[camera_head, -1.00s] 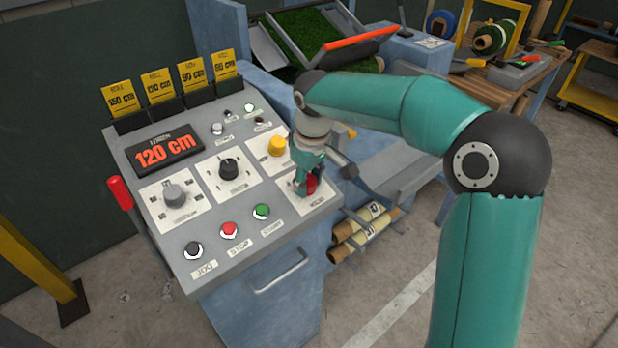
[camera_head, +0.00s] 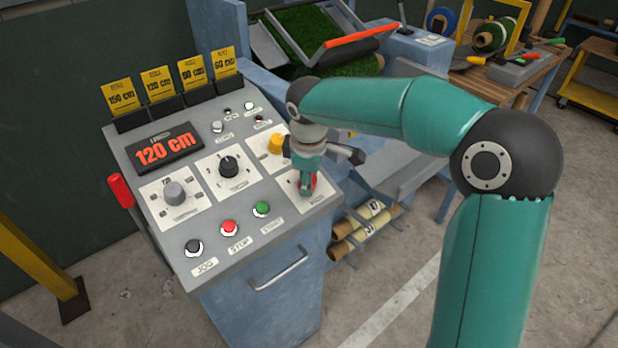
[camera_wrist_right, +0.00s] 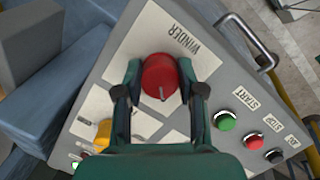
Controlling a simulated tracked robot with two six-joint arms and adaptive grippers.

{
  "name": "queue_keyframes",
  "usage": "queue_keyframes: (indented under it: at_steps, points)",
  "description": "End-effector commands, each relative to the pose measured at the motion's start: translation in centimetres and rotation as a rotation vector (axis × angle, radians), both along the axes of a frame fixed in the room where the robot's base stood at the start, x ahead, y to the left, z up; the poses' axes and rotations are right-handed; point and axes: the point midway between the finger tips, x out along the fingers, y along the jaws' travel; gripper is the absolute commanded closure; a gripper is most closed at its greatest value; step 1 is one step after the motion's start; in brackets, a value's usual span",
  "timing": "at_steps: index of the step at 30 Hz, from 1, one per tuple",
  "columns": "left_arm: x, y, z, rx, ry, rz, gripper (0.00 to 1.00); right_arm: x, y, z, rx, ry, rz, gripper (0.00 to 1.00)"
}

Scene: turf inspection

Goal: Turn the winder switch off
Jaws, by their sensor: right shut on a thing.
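The winder switch is a red rotary knob on a white plate marked WINDER, at the right corner of the grey control panel (camera_head: 215,230). In the head view the red knob (camera_head: 314,181) is mostly hidden behind my right gripper (camera_head: 306,188), which points down at it. In the right wrist view the knob (camera_wrist_right: 160,76) shows whole, with a thin pointer line toward the lower edge of the picture. The fingers of my right gripper (camera_wrist_right: 160,88) stand on both sides of it, shut on it. My left gripper is not in view.
A yellow knob (camera_head: 275,144) sits just behind the winder plate. Green (camera_head: 262,208), red (camera_head: 229,227) and black (camera_head: 193,247) buttons line the panel's front. A display (camera_head: 165,150) reads 120 cm. A red-handled lever (camera_head: 120,191) stands at the panel's left side.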

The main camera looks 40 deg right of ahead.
Motion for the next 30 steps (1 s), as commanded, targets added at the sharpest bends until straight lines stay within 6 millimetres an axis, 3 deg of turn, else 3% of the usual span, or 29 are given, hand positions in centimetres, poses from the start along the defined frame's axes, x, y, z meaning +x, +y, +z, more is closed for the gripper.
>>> queue_keyframes:
  at_steps: [8, 9, 12, 23, 30]
  points:
    - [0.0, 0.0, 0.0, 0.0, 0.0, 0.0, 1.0, 0.1, 0.0, 0.1, -0.002, -0.005, 0.003, 0.96]
    - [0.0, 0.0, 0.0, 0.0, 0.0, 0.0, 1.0, 0.1, 0.0, 0.1, -0.001, -0.005, 0.002, 0.55]
    - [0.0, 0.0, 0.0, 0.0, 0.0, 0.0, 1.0, 0.1, 0.0, 0.1, -0.001, -0.003, 0.002, 0.38]
    - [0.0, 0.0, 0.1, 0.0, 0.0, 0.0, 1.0, 0.0, 0.0, 0.2, 0.0, -0.001, 0.0, 0.36]
    - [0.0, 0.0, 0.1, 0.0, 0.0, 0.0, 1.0, -0.4, 0.3, 2.7, -0.001, -0.006, 0.001, 0.36]
